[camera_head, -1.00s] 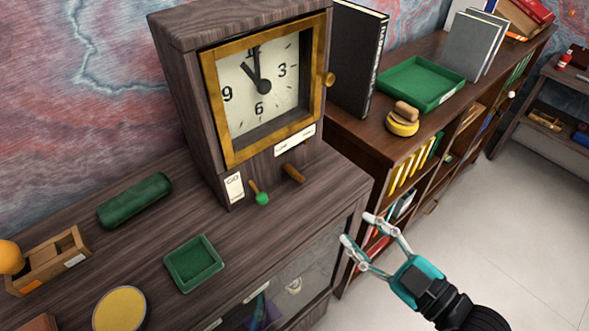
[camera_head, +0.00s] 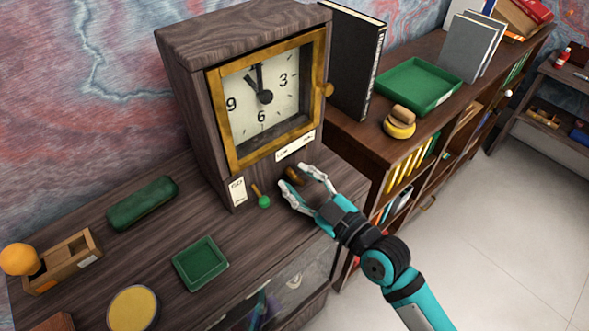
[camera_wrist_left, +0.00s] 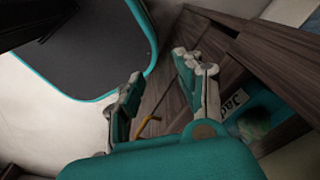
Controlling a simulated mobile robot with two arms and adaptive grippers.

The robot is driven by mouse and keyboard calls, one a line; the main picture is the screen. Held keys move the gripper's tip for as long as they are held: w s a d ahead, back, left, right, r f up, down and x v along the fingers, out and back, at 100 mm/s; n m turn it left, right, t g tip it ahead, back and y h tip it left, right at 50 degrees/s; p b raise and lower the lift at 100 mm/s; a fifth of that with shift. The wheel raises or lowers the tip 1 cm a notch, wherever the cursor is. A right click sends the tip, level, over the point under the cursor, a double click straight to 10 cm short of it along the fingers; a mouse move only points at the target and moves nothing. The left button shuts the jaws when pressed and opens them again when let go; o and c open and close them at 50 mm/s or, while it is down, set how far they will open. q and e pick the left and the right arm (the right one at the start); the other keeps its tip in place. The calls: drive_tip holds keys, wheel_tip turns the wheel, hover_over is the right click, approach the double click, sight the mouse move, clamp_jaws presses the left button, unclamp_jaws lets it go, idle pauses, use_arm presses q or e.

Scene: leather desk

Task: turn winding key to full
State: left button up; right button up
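The wooden clock (camera_head: 200,115) stands on the dark desk with its gold-framed dial facing me. A short brown winding key (camera_head: 293,173) sticks out of its lower front, under a white label (camera_head: 295,146). My right gripper (camera_head: 294,177) is open, its two fingertips on either side of the key. Whether they touch it I cannot tell. The fingers partly hide the key. My left gripper (camera_wrist_left: 158,80) shows only in the left wrist view, with its fingers apart and nothing between them.
A small lever with a green knob (camera_head: 264,201) sits just left of the key, by a white label (camera_head: 237,192). A green tray (camera_head: 201,263), a green cylinder (camera_head: 142,203) and a yellow-topped round object (camera_head: 133,308) lie to the left. A bookshelf (camera_head: 350,140) stands at right.

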drive_tip(key=shift+x, duration=0.85)
drive_tip(key=shift+c, duration=0.3)
clamp_jaws()
